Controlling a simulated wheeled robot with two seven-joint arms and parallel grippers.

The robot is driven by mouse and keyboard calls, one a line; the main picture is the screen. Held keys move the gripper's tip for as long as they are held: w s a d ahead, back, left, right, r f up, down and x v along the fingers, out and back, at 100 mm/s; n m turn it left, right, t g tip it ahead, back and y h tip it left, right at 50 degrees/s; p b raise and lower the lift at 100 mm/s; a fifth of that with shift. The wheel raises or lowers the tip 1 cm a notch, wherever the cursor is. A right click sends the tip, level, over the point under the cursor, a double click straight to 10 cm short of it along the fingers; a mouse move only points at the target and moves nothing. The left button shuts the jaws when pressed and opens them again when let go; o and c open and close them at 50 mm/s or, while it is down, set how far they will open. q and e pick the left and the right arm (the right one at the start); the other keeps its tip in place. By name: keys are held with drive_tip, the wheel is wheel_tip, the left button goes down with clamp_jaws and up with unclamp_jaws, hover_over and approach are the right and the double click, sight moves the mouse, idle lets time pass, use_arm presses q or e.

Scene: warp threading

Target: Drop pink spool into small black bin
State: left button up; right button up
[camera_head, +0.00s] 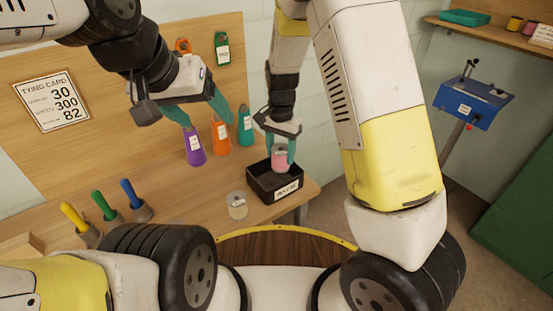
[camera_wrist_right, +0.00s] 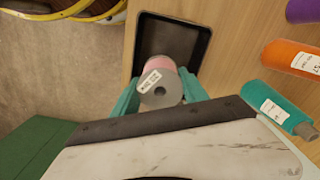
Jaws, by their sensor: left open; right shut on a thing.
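The pink spool (camera_head: 280,158) is held between the teal fingers of my right gripper (camera_head: 279,150), over the small black bin (camera_head: 265,187). In the right wrist view the spool (camera_wrist_right: 158,69) shows its grey end and a white label between the fingertips (camera_wrist_right: 160,90). The bin (camera_wrist_right: 202,29) lies behind it there, and its visible floor looks empty. I cannot tell exactly how far the spool is above the bin floor. My left gripper (camera_head: 204,112) is open and empty, above the table near the purple bottle.
A clear, pale spool-like object (camera_head: 237,205) stands left of the bin. Yellow, green and blue-handled tools (camera_head: 104,206) stand at left. The bin is near the table's right edge.

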drive_tip(key=shift+f, duration=2.05)
drive_tip(key=o, duration=1.5)
drive_tip(key=shift+r, duration=0.1)
wheel_tip(320, 180, up, 8)
drive_tip(key=shift+f, duration=0.15)
